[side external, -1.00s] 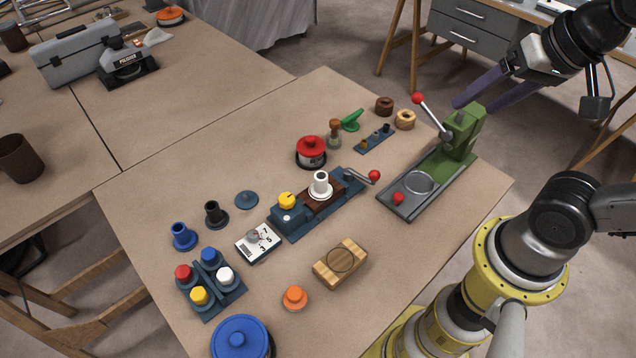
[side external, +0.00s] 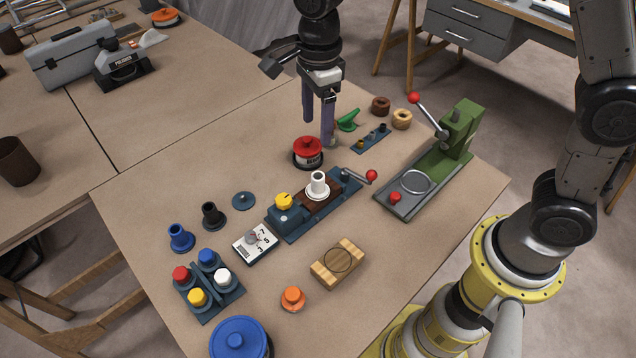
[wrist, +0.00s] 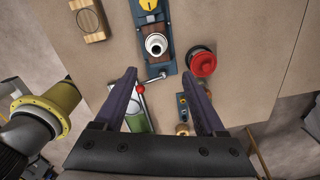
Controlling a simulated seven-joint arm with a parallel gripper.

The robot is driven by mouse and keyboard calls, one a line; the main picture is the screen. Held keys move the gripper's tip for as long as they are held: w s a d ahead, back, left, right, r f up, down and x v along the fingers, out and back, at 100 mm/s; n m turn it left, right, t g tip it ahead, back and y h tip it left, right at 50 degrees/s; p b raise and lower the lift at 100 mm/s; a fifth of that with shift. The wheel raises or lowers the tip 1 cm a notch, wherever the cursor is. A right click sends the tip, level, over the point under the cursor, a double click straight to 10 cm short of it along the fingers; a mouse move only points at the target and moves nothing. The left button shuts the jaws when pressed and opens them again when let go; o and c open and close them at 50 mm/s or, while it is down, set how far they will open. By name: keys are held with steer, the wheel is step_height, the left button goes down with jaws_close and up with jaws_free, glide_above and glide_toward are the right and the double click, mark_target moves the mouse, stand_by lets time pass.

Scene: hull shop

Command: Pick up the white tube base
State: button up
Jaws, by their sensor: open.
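The white tube base (side external: 318,184) is a short upright white tube on a wider round foot. It sits on the brown block of a dark blue fixture (side external: 340,196) near the middle of the table. The wrist view shows the tube base (wrist: 156,45) from above, with its dark round opening, beyond my fingertips. My gripper (side external: 317,130) has two purple fingers, spread and empty, pointing down above the back of the table. In the side view it is up and behind the tube base, apart from it. The wrist view also shows both fingers (wrist: 165,75) with nothing between the tips.
A red-lidded tin (side external: 307,153) stands close behind the fixture. The fixture's red-knobbed lever (side external: 371,175) sticks out to its right. A green press (side external: 455,140) stands at right, and a wooden block (side external: 338,263) lies in front. Bare table lies between block and fixture.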

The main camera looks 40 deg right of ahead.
step_height(320, 180, down, 2)
glide_above(318, 176)
steer(key=a, duration=0.1)
step_height(318, 176, down, 7)
steer(key=shift+s+d+f, duration=0.1)
steer(key=shift+s+f, duration=0.1)
steer(key=shift+f, duration=1.25)
steer(key=shift+s+d+f, duration=0.1)
steer(key=shift+s+f, duration=0.1)
steer(key=shift+f, duration=1.25)
jaws_close()
